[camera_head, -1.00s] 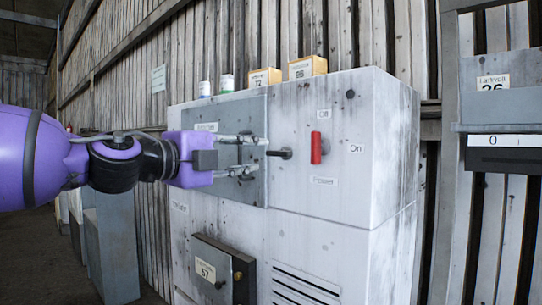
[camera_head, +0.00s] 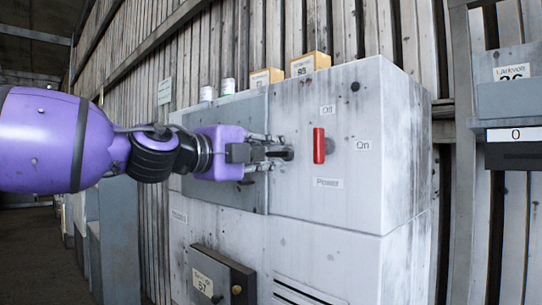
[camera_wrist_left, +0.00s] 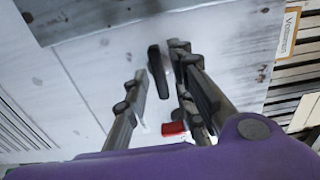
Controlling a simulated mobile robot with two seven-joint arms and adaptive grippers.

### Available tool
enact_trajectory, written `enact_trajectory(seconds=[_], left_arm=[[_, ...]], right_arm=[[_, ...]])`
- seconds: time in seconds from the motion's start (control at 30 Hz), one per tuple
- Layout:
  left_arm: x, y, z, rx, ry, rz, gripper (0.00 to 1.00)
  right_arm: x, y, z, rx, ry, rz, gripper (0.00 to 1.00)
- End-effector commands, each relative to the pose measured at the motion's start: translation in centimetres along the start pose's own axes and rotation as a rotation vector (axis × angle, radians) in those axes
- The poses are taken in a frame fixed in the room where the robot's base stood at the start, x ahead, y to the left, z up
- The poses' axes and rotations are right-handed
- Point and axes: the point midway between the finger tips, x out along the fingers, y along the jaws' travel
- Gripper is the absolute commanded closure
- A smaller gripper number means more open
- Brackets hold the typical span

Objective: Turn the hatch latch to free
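The hatch (camera_head: 240,195) is a grey panel on the front of the white housing. Its black latch handle (camera_head: 284,153) sticks out at the panel's right edge. My left gripper (camera_head: 270,152) is at the latch, with one finger above and one below it. In the left wrist view the latch (camera_wrist_left: 157,70) lies between the two parted fingers of the gripper (camera_wrist_left: 160,62), nearer the right-hand finger. A gap shows on the left-hand side; whether the right-hand finger touches I cannot tell. The latch's base is partly hidden in the head view. My right gripper is not in view.
A red power switch (camera_head: 319,146) with Off and On labels sits just right of the latch; its red also shows in the wrist view (camera_wrist_left: 173,128). A small box (camera_head: 222,277) marked 57 projects below. Yellow boxes (camera_head: 311,64) and cans stand on top.

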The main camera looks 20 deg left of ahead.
Motion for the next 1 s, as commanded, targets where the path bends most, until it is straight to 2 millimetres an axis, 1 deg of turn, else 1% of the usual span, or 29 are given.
enact_trajectory(seconds=[0.03, 0.13, 0.37, 0.57, 0.77, 1.0], left_arm=[[0.0, 0.03, 0.01, 0.0, 0.0, 0.0, 0.87], [0.0, 0.04, 0.01, 0.0, 0.0, 0.0, 1.0], [0.0, 0.04, 0.02, 0.002, 0.0, 0.0, 1.0], [0.0, 0.04, 0.01, 0.042, 0.0, 0.0, 1.0], [0.03, 0.05, 0.0, 0.153, 0.0, 0.0, 1.0], [0.03, 0.07, 0.01, 0.365, 0.0, 0.001, 1.0]], right_arm=[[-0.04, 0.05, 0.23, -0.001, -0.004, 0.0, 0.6], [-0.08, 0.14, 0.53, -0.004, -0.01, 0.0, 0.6], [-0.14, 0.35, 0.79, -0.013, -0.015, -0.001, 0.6], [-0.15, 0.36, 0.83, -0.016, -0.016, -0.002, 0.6], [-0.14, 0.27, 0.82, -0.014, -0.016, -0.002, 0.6], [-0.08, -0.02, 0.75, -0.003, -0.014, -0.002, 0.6]])
